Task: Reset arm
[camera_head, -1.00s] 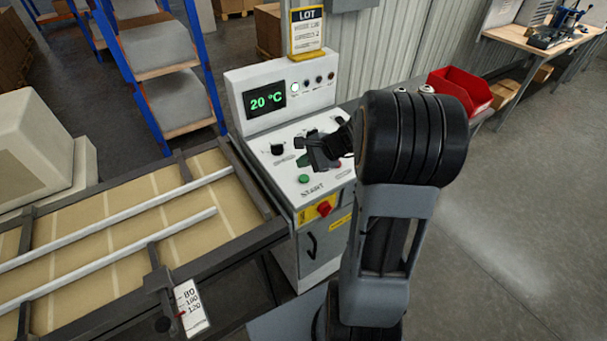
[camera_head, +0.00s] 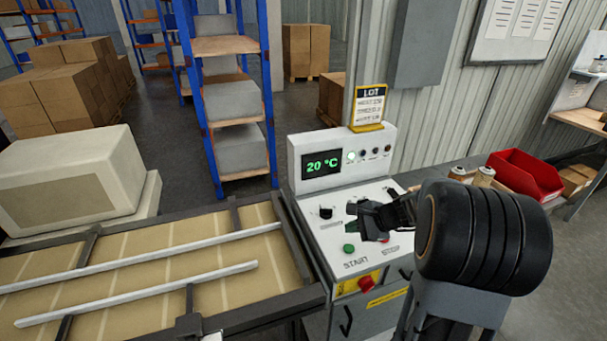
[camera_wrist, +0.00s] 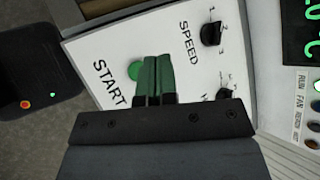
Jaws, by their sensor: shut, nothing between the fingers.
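My gripper (camera_head: 372,219) is above the sloped white control panel (camera_head: 330,233), near its middle. In the wrist view my gripper's green-padded fingers (camera_wrist: 153,80) are pressed together with nothing between them. They partly cover the green START button (camera_wrist: 135,70), which also shows in the head view (camera_head: 349,248). Whether the fingers touch the panel cannot be told. The SPEED knob (camera_wrist: 211,34) is to the right of the fingers in the wrist view. Part of the panel behind my gripper is hidden, including most of the area by the STOP label.
The display (camera_head: 322,163) reads 20 °C. A LOT card (camera_head: 369,106) stands on top of the console. A conveyor (camera_head: 140,262) with white guide rails is at the left. A red bin (camera_head: 525,175) and pale cartridges (camera_head: 484,176) are at the right. A red knob (camera_head: 366,283) is on the console front.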

